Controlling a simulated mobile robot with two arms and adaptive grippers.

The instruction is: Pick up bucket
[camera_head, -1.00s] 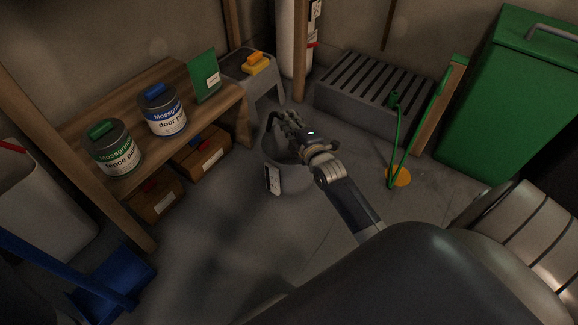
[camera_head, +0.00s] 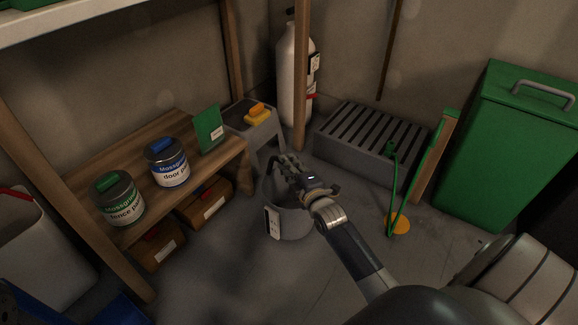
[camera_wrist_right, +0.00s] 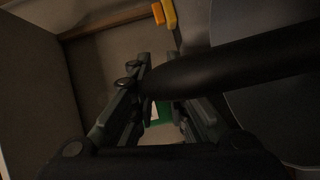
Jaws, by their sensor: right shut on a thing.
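The grey bucket (camera_head: 292,222) with a white label stands on the floor between the wooden shelf and the grey slatted box. My right gripper (camera_head: 287,165) is over the bucket's rim in the head view. In the right wrist view my right gripper (camera_wrist_right: 150,95) is shut on a thick dark bar, which looks like the bucket's handle (camera_wrist_right: 235,68). The bucket's grey side (camera_wrist_right: 270,115) fills the right of that view. The bucket looks upright; I cannot tell whether its base is off the floor. My left gripper is not in view.
The wooden shelf (camera_head: 85,178) with two paint cans stands at left. A grey step stool (camera_head: 262,128) with orange and yellow items is behind the bucket.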

